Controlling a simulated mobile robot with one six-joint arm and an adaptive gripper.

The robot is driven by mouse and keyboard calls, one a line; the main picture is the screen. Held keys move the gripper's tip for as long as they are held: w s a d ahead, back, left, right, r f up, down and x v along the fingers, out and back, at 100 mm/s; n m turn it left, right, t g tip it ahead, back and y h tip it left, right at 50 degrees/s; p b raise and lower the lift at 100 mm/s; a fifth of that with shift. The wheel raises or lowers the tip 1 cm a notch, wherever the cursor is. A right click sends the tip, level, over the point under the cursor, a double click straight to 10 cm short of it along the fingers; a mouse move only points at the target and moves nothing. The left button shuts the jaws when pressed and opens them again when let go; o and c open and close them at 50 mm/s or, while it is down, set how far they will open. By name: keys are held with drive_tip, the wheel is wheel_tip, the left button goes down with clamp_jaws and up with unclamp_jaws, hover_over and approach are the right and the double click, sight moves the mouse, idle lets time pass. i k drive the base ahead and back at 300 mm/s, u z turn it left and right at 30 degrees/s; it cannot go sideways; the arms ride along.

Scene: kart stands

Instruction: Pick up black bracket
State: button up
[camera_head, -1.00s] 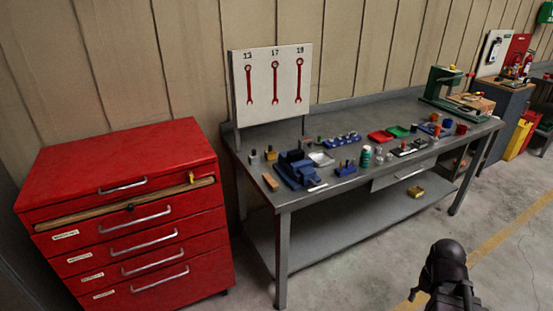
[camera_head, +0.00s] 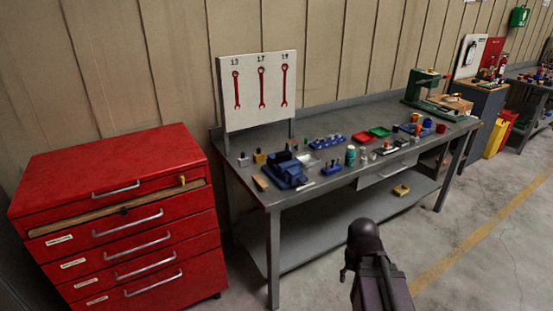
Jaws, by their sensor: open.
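I cannot make out a black bracket for certain among the small parts on the grey workbench (camera_head: 335,187). My gripper's fingers cannot be seen.
A blue vise (camera_head: 286,172) sits at the bench's left end, below a wrench board (camera_head: 260,90). A red drawer cabinet (camera_head: 120,220) stands left. The floor to the right is open.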

sight(288, 154)
drive_tip(key=z, duration=0.05)
drive_tip(key=i, duration=1)
drive_tip(key=u, duration=0.05)
